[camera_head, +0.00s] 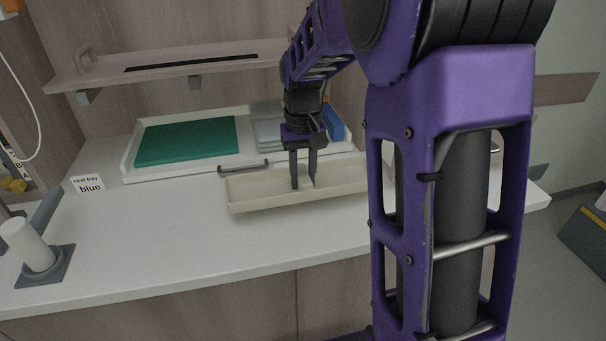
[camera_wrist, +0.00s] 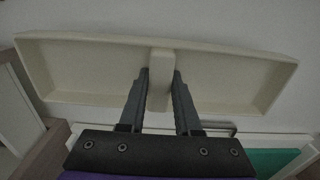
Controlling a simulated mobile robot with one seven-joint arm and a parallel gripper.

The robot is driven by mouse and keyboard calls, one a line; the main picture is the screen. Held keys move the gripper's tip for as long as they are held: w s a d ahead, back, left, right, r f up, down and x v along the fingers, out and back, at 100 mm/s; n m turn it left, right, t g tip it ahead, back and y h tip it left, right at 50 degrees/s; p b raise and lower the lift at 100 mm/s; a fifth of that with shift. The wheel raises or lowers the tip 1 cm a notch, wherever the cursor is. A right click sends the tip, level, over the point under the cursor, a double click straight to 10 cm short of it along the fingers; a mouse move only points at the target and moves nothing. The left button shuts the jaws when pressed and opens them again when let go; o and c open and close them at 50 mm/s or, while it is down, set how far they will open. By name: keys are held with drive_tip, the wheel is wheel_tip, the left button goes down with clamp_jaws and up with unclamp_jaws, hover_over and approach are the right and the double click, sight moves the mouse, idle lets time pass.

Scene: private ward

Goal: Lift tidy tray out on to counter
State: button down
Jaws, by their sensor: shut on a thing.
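The tidy tray (camera_head: 250,205) is a long, shallow cream tray, empty as far as I see, over the front part of the white counter (camera_head: 180,240). In the wrist view the tidy tray (camera_wrist: 90,65) spans nearly the full width, with a raised block across its middle. My gripper (camera_head: 303,184) points down into the tray. In the wrist view my gripper (camera_wrist: 160,82) has its two fingers on either side of the middle block, shut on it. I cannot tell whether the tray's underside touches the counter. My arm hides the tray's right end in the head view.
Behind is a white shallow tray (camera_head: 128,153) holding a green panel (camera_head: 187,141), a grey item (camera_head: 268,128) and a blue item (camera_head: 335,122). A sign (camera_head: 88,184) reads "next tray blue". A white cylinder on a grey base (camera_head: 35,255) stands left. The counter's front left is clear. A shelf (camera_head: 165,60) hangs above.

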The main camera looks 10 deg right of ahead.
drive_tip(key=shift+f+b, duration=0.9)
drive_tip(key=shift+f, duration=0.6)
drive_tip(key=shift+f, duration=0.3)
drive_tip(key=c, duration=0.5)
unclamp_jaws()
drive_tip(key=shift+r, duration=0.1)
wheel_tip(320, 180, up, 17)
drive_tip(key=p, duration=0.3)
drive_tip(key=shift+r, duration=0.1)
